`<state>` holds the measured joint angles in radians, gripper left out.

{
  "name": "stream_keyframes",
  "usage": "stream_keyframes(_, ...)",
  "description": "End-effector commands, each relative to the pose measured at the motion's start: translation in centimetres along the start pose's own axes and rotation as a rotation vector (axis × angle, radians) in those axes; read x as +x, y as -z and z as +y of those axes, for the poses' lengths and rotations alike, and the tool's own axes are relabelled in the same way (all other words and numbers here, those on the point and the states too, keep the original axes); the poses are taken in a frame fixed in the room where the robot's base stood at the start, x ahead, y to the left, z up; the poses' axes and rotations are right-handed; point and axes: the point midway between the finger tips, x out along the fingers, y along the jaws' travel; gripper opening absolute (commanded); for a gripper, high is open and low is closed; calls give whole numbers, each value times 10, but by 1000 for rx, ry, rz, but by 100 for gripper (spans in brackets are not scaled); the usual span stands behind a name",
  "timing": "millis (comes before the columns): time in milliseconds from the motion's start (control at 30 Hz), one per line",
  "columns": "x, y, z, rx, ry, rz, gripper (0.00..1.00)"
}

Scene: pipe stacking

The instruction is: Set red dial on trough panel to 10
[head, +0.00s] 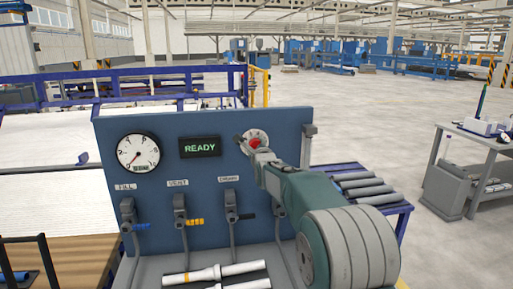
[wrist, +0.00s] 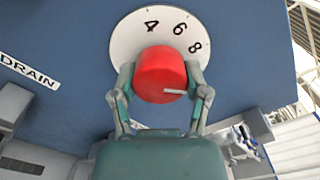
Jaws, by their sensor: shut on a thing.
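The red dial (head: 255,142) is a round knob on a white numbered plate at the upper right of the blue trough panel (head: 215,165). In the wrist view the red dial (wrist: 160,70) fills the space between the two fingers of my gripper (wrist: 161,76), one on each side. My gripper (head: 250,142) is shut on it in the head view too. The white plate (wrist: 125,45) shows 4, 6 and 8 along its upper edge; no 10 is visible. A white pointer line on the knob points right, toward the right finger, below the 8.
The panel carries a round gauge (head: 138,152), a green READY display (head: 200,147) and several levers with labels. White pipes (head: 215,272) lie in front below. A rack of grey rollers (head: 370,186) stands behind my arm at right.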

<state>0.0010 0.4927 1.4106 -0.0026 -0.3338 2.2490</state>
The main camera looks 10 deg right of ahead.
Motion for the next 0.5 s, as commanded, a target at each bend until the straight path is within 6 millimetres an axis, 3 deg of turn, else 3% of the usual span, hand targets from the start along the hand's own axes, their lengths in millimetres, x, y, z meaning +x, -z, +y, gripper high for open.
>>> stream_keyframes(33, 1, 4, 8, 22, -16, 10, 13)
stream_keyframes(500, 1, 4, 8, 125, -15, 11, 13)
